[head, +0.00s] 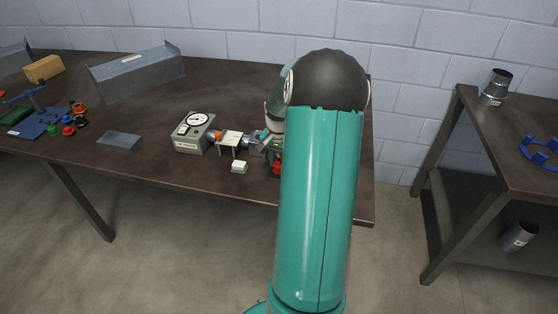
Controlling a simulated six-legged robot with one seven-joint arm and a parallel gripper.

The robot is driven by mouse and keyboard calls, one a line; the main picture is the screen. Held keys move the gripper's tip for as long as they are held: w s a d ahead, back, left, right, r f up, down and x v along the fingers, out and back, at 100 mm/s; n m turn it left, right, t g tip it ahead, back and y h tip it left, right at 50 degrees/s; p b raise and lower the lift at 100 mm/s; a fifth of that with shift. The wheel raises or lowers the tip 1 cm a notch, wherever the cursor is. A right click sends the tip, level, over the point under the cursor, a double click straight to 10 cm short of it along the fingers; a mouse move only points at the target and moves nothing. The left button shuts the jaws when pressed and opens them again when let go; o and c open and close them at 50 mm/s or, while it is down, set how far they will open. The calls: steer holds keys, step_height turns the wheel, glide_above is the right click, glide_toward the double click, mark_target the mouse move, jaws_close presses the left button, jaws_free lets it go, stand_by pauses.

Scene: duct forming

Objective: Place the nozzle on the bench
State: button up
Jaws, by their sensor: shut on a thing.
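My gripper (260,139) is over the right part of the dark bench (150,160), partly hidden behind my teal arm. It is shut on a small grey piece that appears to be the nozzle (246,139), lying roughly sideways. The piece is beside a small cream stand (230,139); I cannot tell if they touch. An orange part (215,135) shows at the stand's left side; I cannot tell if it belongs to the nozzle.
A grey gauge box (193,134) stands left of the stand, and a small cream block (239,167) lies in front. A red object (277,168) is partly behind my arm. A flat grey plate (120,140) and long metal duct (138,71) lie left. A second table (515,120) stands right.

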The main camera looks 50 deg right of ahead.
mark_target(279, 159)
steer(key=shift+f, duration=0.3)
steer(key=o, duration=1.1)
steer(key=shift+r, duration=0.1)
step_height(279, 159, up, 14)
steer(key=shift+f, duration=0.2)
